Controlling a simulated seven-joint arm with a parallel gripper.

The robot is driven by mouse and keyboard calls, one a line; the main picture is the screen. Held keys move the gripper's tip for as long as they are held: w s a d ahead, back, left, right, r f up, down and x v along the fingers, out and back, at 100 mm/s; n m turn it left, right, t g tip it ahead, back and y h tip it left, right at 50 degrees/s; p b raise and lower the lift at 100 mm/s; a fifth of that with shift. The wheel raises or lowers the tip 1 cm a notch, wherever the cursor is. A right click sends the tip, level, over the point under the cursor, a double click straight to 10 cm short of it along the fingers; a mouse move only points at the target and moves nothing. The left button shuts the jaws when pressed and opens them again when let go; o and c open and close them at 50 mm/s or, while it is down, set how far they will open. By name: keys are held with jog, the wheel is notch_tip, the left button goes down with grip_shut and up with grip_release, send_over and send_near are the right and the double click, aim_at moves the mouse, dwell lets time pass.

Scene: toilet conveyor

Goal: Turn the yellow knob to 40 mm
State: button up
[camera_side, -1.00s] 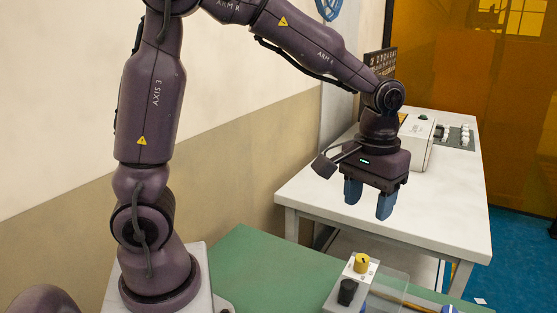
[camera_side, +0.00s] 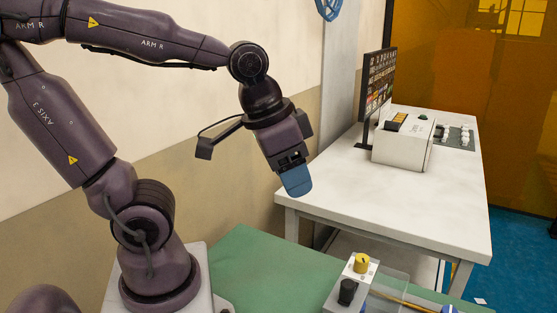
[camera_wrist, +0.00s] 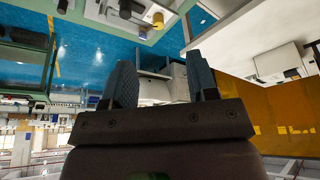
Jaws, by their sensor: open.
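The yellow knob (camera_side: 361,263) sits on top of a small pale block at the bottom of the side view, at the right part of the green table. In the wrist view the yellow knob (camera_wrist: 158,19) shows small near the top edge. My gripper (camera_side: 297,186) hangs in the air, up and to the left of the knob, well apart from it and tilted. In the wrist view its two blue fingers (camera_wrist: 161,80) stand apart with nothing between them. No 40 mm scale can be read in either view.
A black knob (camera_side: 347,291) stands just in front of the yellow one. A clear plate (camera_side: 391,284) lies beside them. A white table (camera_side: 335,183) behind carries a white box (camera_side: 404,146) and a dark panel (camera_side: 378,84). The green table (camera_side: 262,268) is clear left of the knobs.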

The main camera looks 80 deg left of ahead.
jog(key=shift+s+a+r+t, duration=0.1)
jog(key=shift+s+r+t, duration=0.6)
jog(key=shift+s+r, duration=0.25)
dwell(1.8)
